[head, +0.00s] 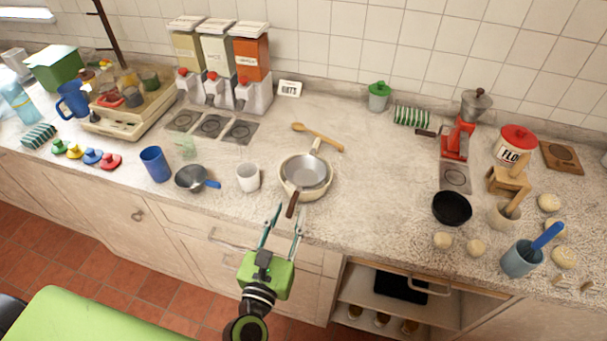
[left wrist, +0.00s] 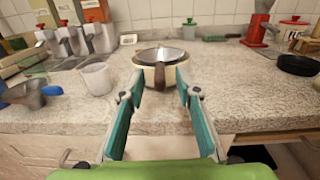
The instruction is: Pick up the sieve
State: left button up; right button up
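A round grey sieve with a brown handle (head: 305,171) rests in a cream pan (head: 283,187) near the counter's front edge. Its handle points towards the front edge. In the left wrist view the sieve (left wrist: 160,55) shows at the top centre, with its handle end facing the camera. My left gripper (head: 286,212) is open and empty, in front of the handle. In the left wrist view the handle lies in line between the two fingertips (left wrist: 157,84); I see no contact. My right gripper is not in view.
The counter (head: 380,180) to the right is clear up to a black bowl (head: 452,208).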

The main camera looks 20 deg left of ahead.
aim_at(297, 192)
pick_arm(q)
jog(key=shift+w+p, duration=0.3)
jog(key=shift+w, duration=0.2)
jog(key=w+p, duration=0.1)
jog(key=w, duration=0.2)
jog(key=shift+w+f, duration=0.15)
jog(key=shift+w, duration=0.1)
jog(key=shift+w+f+p, duration=0.2)
jog(key=shift+w+p, duration=0.15)
jog(key=shift+w, duration=0.1)
grip_shut()
